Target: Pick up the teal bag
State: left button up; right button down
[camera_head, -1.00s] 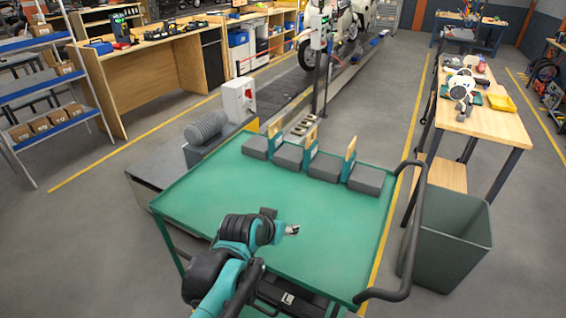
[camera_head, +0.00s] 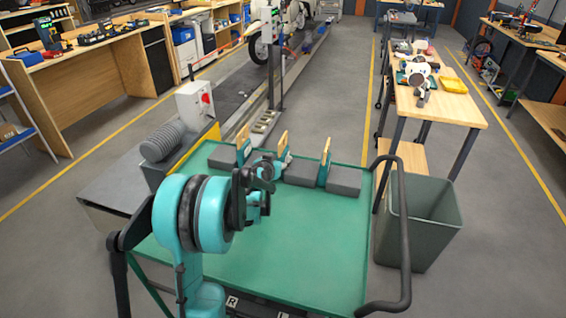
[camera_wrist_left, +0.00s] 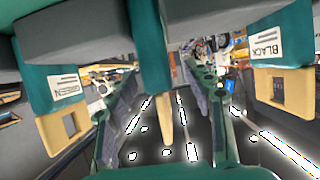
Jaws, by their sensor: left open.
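Three teal bag-like pieces with tan tops stand in a row among grey blocks at the cart's far edge: left (camera_head: 244,153), middle (camera_head: 285,156), right (camera_head: 323,173). My left gripper (camera_head: 264,178) is near the left and middle ones in the head view, partly hidden by its own dark links. In the left wrist view its open fingers (camera_wrist_left: 160,105) stand either side of a teal piece with a tan tip (camera_wrist_left: 153,50); contact cannot be told. Two other teal pieces flank it, labelled GREEN (camera_wrist_left: 50,80) and BLACK (camera_wrist_left: 280,42). My right gripper is out of view.
The green cart top (camera_head: 300,235) is clear in front of the blocks. A black handle rail (camera_head: 403,230) runs along its right side, with a grey bin (camera_head: 422,225) beyond. A grey box with a red switch (camera_head: 195,105) stands at the back left.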

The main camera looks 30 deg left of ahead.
aim_at(282, 150)
pick_arm(q)
jog(key=b+x, duration=0.1)
jog(key=x, duration=0.1)
jog(key=f+b+x, duration=0.1)
jog(key=x, duration=0.1)
jog(key=shift+d, duration=0.2)
jog(key=shift+w+a+f, duration=0.1)
jog(key=shift+w+f, duration=0.05)
jog(key=shift+w, duration=0.25)
jog(key=c, duration=0.3)
grip_shut()
jog(key=shift+r, duration=0.25)
notch_tip(282, 150, up, 4)
jog(key=shift+r+p, duration=0.1)
jog(key=shift+p, duration=1)
jog(key=w+d+r+p, duration=0.3)
jog(key=w+d+r, duration=0.3)
jog(key=w+d, duration=0.2)
jog(key=shift+d+r, duration=0.3)
